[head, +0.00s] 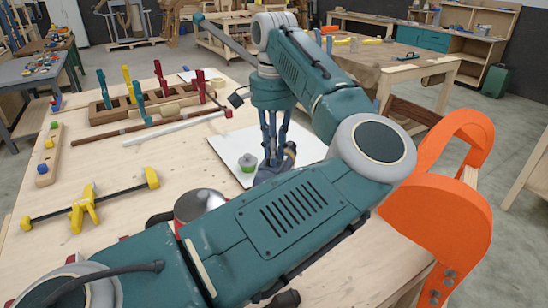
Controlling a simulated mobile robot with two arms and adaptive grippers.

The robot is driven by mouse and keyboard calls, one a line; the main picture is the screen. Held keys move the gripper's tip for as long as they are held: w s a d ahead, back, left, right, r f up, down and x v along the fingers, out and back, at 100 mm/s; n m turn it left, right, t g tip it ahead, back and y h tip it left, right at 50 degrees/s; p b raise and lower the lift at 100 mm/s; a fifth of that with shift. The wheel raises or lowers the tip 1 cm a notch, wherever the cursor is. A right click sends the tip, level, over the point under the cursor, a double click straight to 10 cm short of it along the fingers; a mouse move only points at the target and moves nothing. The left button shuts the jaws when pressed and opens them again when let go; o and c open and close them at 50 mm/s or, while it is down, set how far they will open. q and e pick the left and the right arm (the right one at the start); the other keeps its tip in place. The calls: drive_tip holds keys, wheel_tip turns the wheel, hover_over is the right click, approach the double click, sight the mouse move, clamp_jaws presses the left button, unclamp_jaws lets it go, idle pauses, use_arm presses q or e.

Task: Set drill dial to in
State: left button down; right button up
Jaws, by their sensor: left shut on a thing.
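A dark blue drill (266,179) seems to lie on a white board (228,152) on the wooden bench. Its dial cannot be made out, as my gripper and arm cover much of it. My left gripper (274,160) points straight down at the drill, with its fingers shut on a part of it. Which part is too small to tell. A small green and grey piece (248,163) stands on the board just left of the fingers; I cannot tell whether it belongs to the drill. My right gripper is not in view.
A large orange curved form (450,212) stands at the right. A yellow and black bar clamp (88,204), a wooden rack of coloured clamps (140,108) and a red-grey round object (199,203) are on the bench. Bare wood shows at the left front.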

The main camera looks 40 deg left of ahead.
use_arm(q)
drive_tip(key=shift+m+b, duration=0.85)
drive_tip(key=shift+m, duration=1.45)
drive_tip(key=shift+s, duration=0.1)
drive_tip(key=c, duration=1.7)
unclamp_jaws()
drive_tip(key=shift+o, duration=0.2)
drive_tip(key=shift+r, duration=0.15)
wheel_tip(320, 180, up, 12)
